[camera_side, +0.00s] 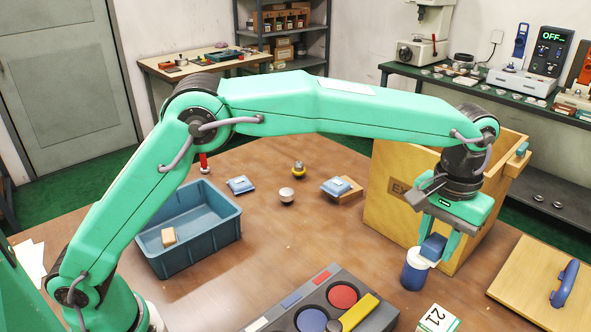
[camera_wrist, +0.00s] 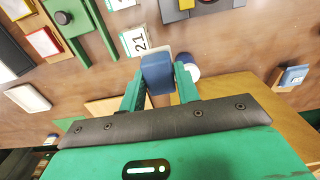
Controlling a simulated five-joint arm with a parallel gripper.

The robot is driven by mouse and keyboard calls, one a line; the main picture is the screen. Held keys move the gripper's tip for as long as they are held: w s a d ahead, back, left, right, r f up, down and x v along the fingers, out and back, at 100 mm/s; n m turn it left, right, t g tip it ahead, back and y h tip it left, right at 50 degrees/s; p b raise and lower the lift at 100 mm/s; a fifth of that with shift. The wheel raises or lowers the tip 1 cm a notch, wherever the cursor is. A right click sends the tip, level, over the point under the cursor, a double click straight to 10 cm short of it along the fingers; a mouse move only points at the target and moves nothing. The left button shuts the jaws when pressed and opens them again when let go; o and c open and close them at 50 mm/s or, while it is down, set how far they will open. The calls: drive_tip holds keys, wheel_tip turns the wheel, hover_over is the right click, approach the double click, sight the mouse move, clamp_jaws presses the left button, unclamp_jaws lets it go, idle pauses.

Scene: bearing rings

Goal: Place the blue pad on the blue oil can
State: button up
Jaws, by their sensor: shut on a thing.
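My gripper (camera_side: 436,244) points down at the right of the table, its fingers closed on a blue pad (camera_side: 433,247). In the wrist view the pad (camera_wrist: 157,72) sits between the two fingertips (camera_wrist: 159,84), with a pale edge at its far end. The blue oil can (camera_side: 414,275) stands upright on the table, blue body with white top. In the side view the pad overlaps the can's upper right edge. In the wrist view the can's white top (camera_wrist: 192,71) shows to the right of the pad, partly behind the right finger. I cannot tell whether they touch.
A tall wooden box (camera_side: 390,208) stands close behind my gripper. A wooden board with a blue handle (camera_side: 565,283) lies right. A grey holder with coloured discs (camera_side: 372,321) and a "21" card (camera_side: 437,320) are in front. A blue bin (camera_side: 205,250) stands left.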

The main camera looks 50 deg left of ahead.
drive_tip(key=shift+w+d, duration=0.1)
drive_tip(key=shift+d, duration=0.45)
approach(416, 269)
drive_tip(key=w, duration=0.2)
drive_tip(key=w+a, duration=0.1)
drive_tip(key=shift+f, duration=2.25)
drive_tip(key=shift+f, duration=0.2)
drive_tip(key=o, duration=1)
drive_tip(key=shift+c, duration=0.2)
drive_tip(key=shift+r, duration=0.15)
